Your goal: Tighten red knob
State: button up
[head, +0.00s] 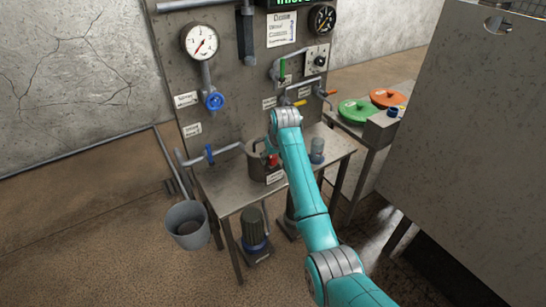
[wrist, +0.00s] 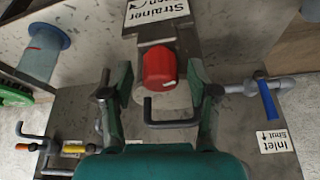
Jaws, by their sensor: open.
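The red knob (wrist: 159,68) sits on the side of the grey metal strainer housing (wrist: 165,22), below its "Strainer" label. My gripper (wrist: 158,92) is open, with one teal finger to each side of the knob and a gap between each finger and the knob. A dark bent bar handle (wrist: 171,122) lies just below the knob in the wrist view. In the head view a small part of the red knob (head: 271,160) shows on the strainer pot (head: 256,167); my arm hides much of the gripper there.
The strainer stands on a metal bench (head: 225,192) before a panel with gauges and pipes. A blue inlet valve handle (wrist: 268,100) lies right in the wrist view. A clear cylinder (head: 317,150) stands right of my arm. A grey bucket (head: 187,225) is on the floor.

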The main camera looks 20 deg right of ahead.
grip_shut()
jog(key=shift+n+g+y, duration=0.4)
jog(key=shift+n+y, duration=0.4)
jog(key=shift+n, duration=1.5)
grip_release()
